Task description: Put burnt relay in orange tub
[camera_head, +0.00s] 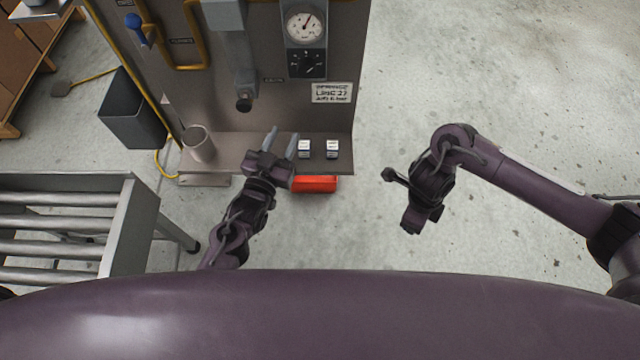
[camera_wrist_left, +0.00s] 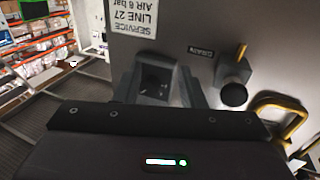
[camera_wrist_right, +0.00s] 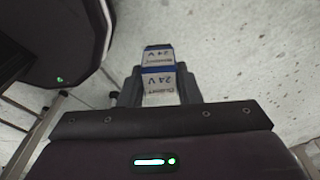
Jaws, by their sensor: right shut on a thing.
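My right gripper (camera_head: 412,218) is held out over the floor, right of the panel. In the right wrist view it is shut on a relay (camera_wrist_right: 158,84), a pale block with blue bands and "24 V" labels. No burn marks can be made out on it. The orange tub (camera_head: 314,184) shows as a red-orange box low under the shelf's front edge, partly covered by the shelf. My left gripper (camera_head: 281,141) is open over the shelf, its fingers apart. In the left wrist view a grey, dark-faced box shows beyond these fingers; I cannot tell whether anything is between them.
Two small white blocks (camera_head: 304,147) (camera_head: 332,148) stand on the panel's shelf (camera_head: 233,150), right of my left gripper. A pale cup (camera_head: 198,146) stands at its left. A roller conveyor (camera_head: 62,222) is at left, a dark bin (camera_head: 131,110) behind it. Floor at right is clear.

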